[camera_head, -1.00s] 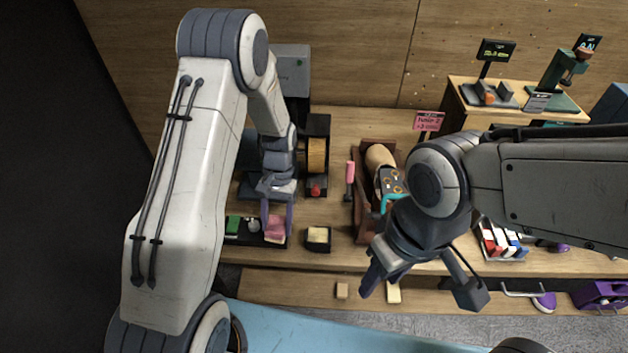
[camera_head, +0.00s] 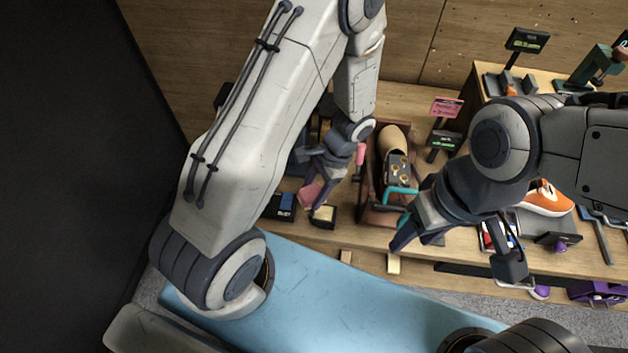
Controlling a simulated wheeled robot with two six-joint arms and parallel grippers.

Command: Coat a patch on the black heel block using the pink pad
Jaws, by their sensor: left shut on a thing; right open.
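My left gripper (camera_head: 318,190) is shut on the pink pad (camera_head: 309,196) and holds it just left of a small black tray with a cream block (camera_head: 323,215). The fingers hide part of the pad. The black heel block (camera_head: 398,168), with gold rings on its face, sits at the near end of a tan shoe last (camera_head: 393,138) in a brown wooden cradle (camera_head: 366,206). A teal clamp (camera_head: 401,190) lies across its near side. The pad is left of the block and apart from it. My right gripper (camera_head: 456,250) is open and empty, right of and nearer than the cradle.
A pink-handled tool (camera_head: 360,154) stands along the cradle's left side, close to my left wrist. A pink sign (camera_head: 446,107) stands behind right. An orange shoe (camera_head: 546,199) lies at right. A blue-and-black box (camera_head: 281,206) is left of the pad.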

